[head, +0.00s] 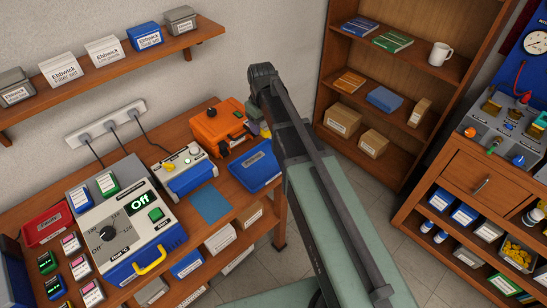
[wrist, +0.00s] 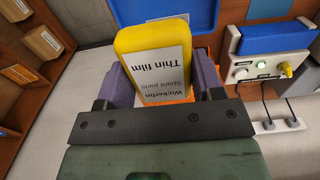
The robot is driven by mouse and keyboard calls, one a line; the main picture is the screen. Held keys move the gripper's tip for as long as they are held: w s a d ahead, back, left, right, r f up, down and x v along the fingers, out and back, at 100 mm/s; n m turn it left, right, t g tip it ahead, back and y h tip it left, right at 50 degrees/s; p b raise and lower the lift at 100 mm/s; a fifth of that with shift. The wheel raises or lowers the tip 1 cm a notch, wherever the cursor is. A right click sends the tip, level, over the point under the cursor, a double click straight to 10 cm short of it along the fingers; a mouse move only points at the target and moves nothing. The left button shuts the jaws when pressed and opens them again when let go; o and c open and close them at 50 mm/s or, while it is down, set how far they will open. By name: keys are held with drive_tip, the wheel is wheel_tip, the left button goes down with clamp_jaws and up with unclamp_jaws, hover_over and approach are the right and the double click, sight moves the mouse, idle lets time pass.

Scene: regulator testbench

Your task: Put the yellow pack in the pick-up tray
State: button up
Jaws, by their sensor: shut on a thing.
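The yellow pack (wrist: 122,42), with a white label reading "Thin film", is held between the two purple fingers of my gripper (wrist: 157,78) in the wrist view. In the head view my arm hides most of the gripper and pack, beside the orange case. A blue tray (head: 256,173) with a label too small to read lies on the bench, at the right end and in front of the case. A blue surface, likely this tray, shows beyond the pack in the wrist view (wrist: 205,14). A red tray (head: 45,226) lies at the bench's left end.
The orange case (head: 218,127) stands at the back of the bench, close to my gripper. A blue-and-white device (head: 187,170) and a flat blue mat (head: 210,204) lie left of the blue tray. A wall shelf (head: 110,75) with boxes hangs above. A bookcase (head: 390,90) stands behind at right.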

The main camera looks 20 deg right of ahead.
drive_tip(key=b, duration=1.6)
hover_over(263, 168)
wheel_tip(263, 168, down, 16)
drive_tip(key=shift+s+f, duration=0.1)
wheel_tip(263, 168, down, 4)
drive_tip(key=b, duration=0.4)
drive_tip(key=shift+f, duration=0.15)
drive_tip(key=shift+r, duration=0.3)
drive_tip(key=shift+f, duration=0.2)
drive_tip(key=o, duration=1)
wheel_tip(263, 168, up, 13)
drive_tip(key=p, duration=1.3)
drive_tip(key=s+m, duration=0.1)
drive_tip(key=s, duration=0.5)
drive_tip(key=s+m, duration=0.2)
drive_tip(key=s, duration=0.4)
drive_tip(key=s+m, duration=0.2)
drive_tip(key=s, duration=0.4)
drive_tip(key=shift+s+a+f+b, duration=0.1)
drive_tip(key=shift+s+f+b, duration=0.05)
drive_tip(key=shift+f+b, duration=0.15)
